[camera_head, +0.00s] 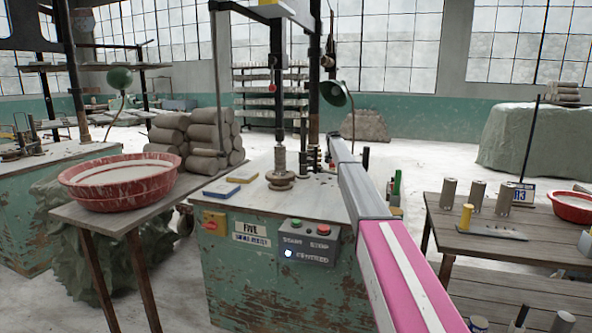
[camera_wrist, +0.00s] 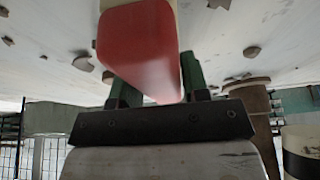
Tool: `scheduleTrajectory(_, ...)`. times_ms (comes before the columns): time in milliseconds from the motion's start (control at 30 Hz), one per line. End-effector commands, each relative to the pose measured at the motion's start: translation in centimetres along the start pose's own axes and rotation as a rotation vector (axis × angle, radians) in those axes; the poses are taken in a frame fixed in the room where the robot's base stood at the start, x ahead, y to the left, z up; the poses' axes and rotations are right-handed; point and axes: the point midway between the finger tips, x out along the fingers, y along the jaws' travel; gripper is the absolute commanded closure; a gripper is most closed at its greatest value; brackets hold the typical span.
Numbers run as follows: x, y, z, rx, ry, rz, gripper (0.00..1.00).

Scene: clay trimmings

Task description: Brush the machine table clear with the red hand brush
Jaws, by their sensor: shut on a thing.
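My gripper (camera_wrist: 155,80) is shut on the red hand brush (camera_wrist: 143,45), with its green fingers on either side of the red body. In the wrist view the brush runs to the top edge, where a pale part shows; its bristles are not seen. Brown clay trimmings (camera_wrist: 83,62) lie scattered on a pale surface around it. The machine table (camera_head: 300,200) stands in the middle of the head view, with a metal spindle on its top. A few small dark bits show on the top, too small to tell apart. My arm hides its right side, and the gripper cannot be made out there.
Two flat blocks, blue and yellow (camera_head: 242,176), lie at the table's left. A green lamp (camera_head: 335,93) and a press column rise behind the spindle. A red basin (camera_head: 118,182) and stacked clay rolls (camera_head: 205,135) are left. A wooden bench (camera_head: 500,235) with cylinders stands right.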

Motion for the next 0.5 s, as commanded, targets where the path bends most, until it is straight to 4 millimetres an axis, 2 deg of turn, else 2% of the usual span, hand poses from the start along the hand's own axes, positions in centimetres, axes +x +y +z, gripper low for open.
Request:
scheduleTrajectory(100, 0.22, -0.02, -0.57, 0.000, 0.000, 0.000, 0.77)
scheduleTrajectory(500, 0.02, 0.00, -0.07, 0.000, 0.000, 0.000, 0.77)
